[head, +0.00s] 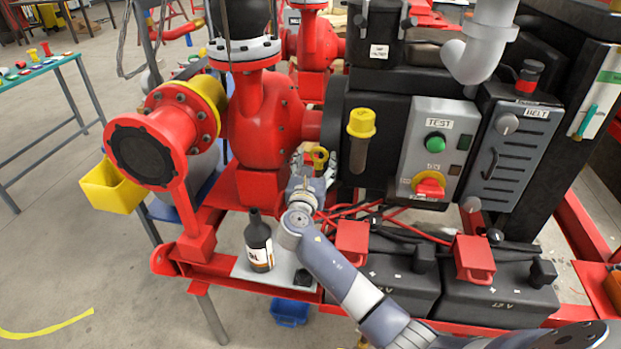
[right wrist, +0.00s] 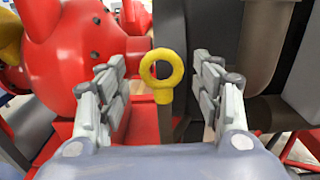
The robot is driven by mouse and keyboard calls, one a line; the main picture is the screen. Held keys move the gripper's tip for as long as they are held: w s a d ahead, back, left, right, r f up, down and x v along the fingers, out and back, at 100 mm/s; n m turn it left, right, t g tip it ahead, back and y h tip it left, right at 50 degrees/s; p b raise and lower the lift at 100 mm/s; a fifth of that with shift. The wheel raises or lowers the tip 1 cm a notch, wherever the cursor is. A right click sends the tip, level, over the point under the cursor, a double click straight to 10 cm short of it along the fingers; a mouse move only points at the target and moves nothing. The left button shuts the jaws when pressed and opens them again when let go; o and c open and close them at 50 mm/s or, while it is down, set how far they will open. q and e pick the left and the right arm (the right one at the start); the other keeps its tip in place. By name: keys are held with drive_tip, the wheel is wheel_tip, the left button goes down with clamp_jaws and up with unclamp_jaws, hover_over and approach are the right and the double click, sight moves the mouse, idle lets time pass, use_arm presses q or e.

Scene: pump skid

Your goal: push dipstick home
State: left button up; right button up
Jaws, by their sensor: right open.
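The dipstick has a yellow ring handle (head: 319,155), which shows just beyond my right gripper. In the right wrist view the ring (right wrist: 162,70) stands upright midway between the two fingers, with a yellow collar below it. My right gripper (right wrist: 163,85) is open, its fingers on either side of the ring with gaps to both. The lower part of the dipstick is hidden. My left gripper is not in view.
A red pump (head: 265,120) stands to the left and a yellow-capped filler tube (head: 360,125) to the right. A dark oil bottle (head: 258,240) stands below left. A control panel (head: 437,150) and black batteries (head: 500,290) are at right.

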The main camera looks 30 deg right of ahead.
drive_tip(key=v, duration=0.8)
drive_tip(key=shift+a, duration=0.15)
